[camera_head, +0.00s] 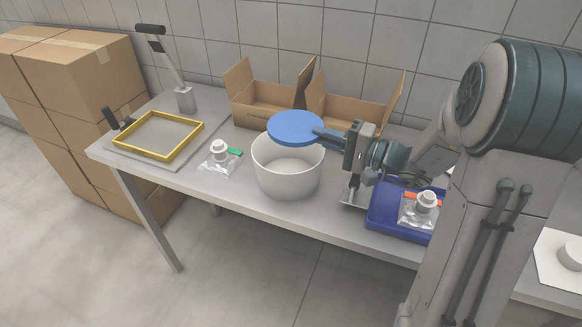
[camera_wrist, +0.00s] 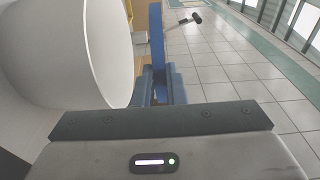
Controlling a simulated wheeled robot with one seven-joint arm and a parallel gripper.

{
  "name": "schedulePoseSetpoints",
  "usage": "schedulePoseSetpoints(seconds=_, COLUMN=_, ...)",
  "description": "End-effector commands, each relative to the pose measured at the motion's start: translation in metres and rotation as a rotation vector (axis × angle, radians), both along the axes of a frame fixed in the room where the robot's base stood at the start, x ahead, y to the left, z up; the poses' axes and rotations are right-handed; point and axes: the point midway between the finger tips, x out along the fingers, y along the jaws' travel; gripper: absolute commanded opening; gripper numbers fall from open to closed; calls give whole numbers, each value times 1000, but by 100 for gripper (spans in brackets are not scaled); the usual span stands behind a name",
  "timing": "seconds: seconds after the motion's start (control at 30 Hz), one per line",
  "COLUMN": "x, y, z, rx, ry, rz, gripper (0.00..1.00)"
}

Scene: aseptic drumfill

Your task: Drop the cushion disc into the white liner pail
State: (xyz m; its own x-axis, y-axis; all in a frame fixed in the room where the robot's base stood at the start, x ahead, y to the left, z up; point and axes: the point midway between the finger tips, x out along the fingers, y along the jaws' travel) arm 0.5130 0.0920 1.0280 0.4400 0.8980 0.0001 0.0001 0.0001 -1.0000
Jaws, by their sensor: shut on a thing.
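The cushion disc (camera_head: 296,128) is a flat round blue plate. My gripper (camera_head: 322,133) is shut on its right edge and holds it roughly level above the white liner pail (camera_head: 287,176). In the head view the disc covers the far part of the pail's opening, and the near rim and some of the inside show below it. In the wrist view the disc (camera_wrist: 157,45) shows edge-on between the fingers (camera_wrist: 160,85), with the white pail (camera_wrist: 75,50) to its left. The exact gap between disc and rim is hard to tell.
Two open cardboard boxes (camera_head: 262,112) stand behind the pail. A pouch with a white cap (camera_head: 219,158) lies to its left, near a yellow frame (camera_head: 153,153). A blue tray (camera_head: 385,222) with another capped pouch (camera_head: 420,209) is at the right.

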Motion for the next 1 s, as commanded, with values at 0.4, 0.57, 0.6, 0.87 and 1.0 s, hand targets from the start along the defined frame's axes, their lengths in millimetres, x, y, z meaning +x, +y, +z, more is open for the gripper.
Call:
schedulePoseSetpoints(seconds=0.4, x=0, y=0, z=1, rx=0, ry=0, rz=0, gripper=36)
schedulePoseSetpoints(seconds=0.57, x=0, y=-1, z=0, rx=0, ry=0, rz=-1, gripper=36)
schedulePoseSetpoints(seconds=0.6, x=-1, y=-3, z=0, rx=0, ry=0, rz=-1, gripper=36)
schedulePoseSetpoints(seconds=0.87, x=-19, y=-41, z=-1, rx=-1, ry=0, rz=-6, gripper=36)
schedulePoseSetpoints(seconds=1.0, x=-33, y=-71, z=-2, rx=0, ry=-1, rz=-7, gripper=36)
